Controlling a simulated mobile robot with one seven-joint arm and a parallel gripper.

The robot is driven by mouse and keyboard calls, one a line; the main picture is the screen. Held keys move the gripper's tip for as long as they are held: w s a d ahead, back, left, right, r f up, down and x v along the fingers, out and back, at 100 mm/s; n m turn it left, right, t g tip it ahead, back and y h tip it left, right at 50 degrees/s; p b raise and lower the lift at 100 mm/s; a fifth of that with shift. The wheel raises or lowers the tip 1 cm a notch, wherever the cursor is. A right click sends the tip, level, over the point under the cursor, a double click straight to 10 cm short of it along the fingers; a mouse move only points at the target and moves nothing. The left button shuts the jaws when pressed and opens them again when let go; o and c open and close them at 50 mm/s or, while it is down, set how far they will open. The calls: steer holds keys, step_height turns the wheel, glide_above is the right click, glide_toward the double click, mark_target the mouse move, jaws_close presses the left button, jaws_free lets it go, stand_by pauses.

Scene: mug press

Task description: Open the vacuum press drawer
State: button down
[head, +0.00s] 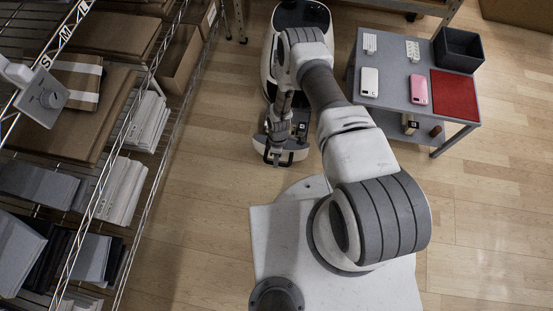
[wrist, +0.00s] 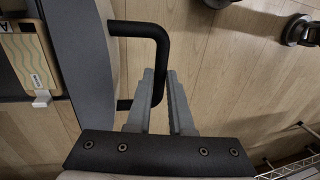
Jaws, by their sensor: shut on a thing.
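The vacuum press (head: 302,14) is a rounded black and white machine on the floor at the top middle of the head view, partly hidden by my arm. Its drawer front shows as a curved grey panel (wrist: 66,60) at the left of the wrist view. A black bar handle (wrist: 140,27) sticks out from this panel. My gripper (wrist: 160,74) is shut on the handle, with one finger on each side of the bar. In the head view my gripper (head: 276,148) points down at the front of the press.
A light brown piece with a label (wrist: 22,62) lies behind the panel. A grey table (head: 393,98) with phones, a red mat (head: 453,95) and a dark bin (head: 459,49) stands at right. A wire shelf (head: 122,140) with boxes stands at left. Wooden floor between is clear.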

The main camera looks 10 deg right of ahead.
steer(key=c, duration=0.8)
jaws_free()
steer(key=p+v, duration=0.6)
steer(key=v, duration=1.1)
steer(key=shift+r, duration=0.25)
steer(key=shift+w, duration=0.1)
